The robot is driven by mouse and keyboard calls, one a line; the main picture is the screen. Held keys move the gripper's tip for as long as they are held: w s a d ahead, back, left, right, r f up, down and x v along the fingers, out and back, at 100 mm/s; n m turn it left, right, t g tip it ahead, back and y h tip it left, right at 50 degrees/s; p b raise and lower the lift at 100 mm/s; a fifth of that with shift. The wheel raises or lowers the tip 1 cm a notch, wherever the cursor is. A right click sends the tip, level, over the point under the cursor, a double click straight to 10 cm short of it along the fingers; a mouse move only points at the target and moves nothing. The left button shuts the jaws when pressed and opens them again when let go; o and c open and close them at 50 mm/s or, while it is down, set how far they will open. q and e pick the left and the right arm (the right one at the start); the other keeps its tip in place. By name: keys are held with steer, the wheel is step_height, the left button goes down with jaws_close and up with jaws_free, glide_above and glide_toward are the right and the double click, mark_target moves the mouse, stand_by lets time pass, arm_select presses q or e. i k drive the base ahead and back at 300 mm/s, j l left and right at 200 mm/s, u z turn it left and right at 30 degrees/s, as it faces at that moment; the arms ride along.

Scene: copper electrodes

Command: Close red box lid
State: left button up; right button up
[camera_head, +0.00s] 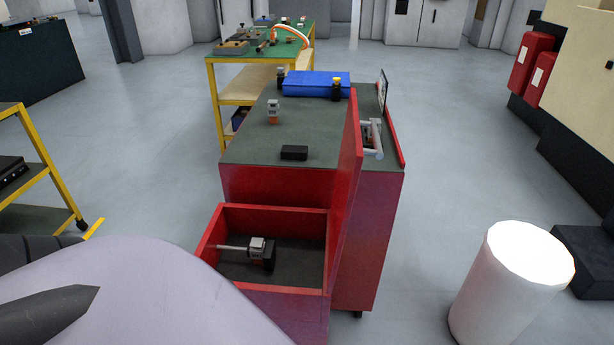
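The red box (202,250) is open at the front left of a red cabinet, below the level of the cabinet's top. Its red lid (348,175) stands upright along the box's right side, seen nearly edge-on. Inside the box, on its dark floor, lies a grey tool-like part (256,246) with a thin rod pointing left. A large pale part of my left arm fills the lower left and hides the box's lower left outside. My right gripper is not in view.
The cabinet's dark green top (240,150) carries a blue case (315,84), a small black block (294,153) and several small parts. A white cylinder (510,290) is at the lower right; I cannot tell whether it is mine.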

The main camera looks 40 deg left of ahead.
mark_target(352, 152)
steer(key=i+u, duration=0.15)
steer(key=u, duration=0.25)
steer(key=i+l+u, duration=0.1)
steer(key=u, duration=0.25)
steer(key=i+l+u, duration=0.1)
steer(key=u, duration=0.3)
steer(key=i+l+u, duration=0.2)
steer(key=u, duration=0.15)
steer(key=i+l+u, duration=0.15)
steer(key=l+u, duration=0.15)
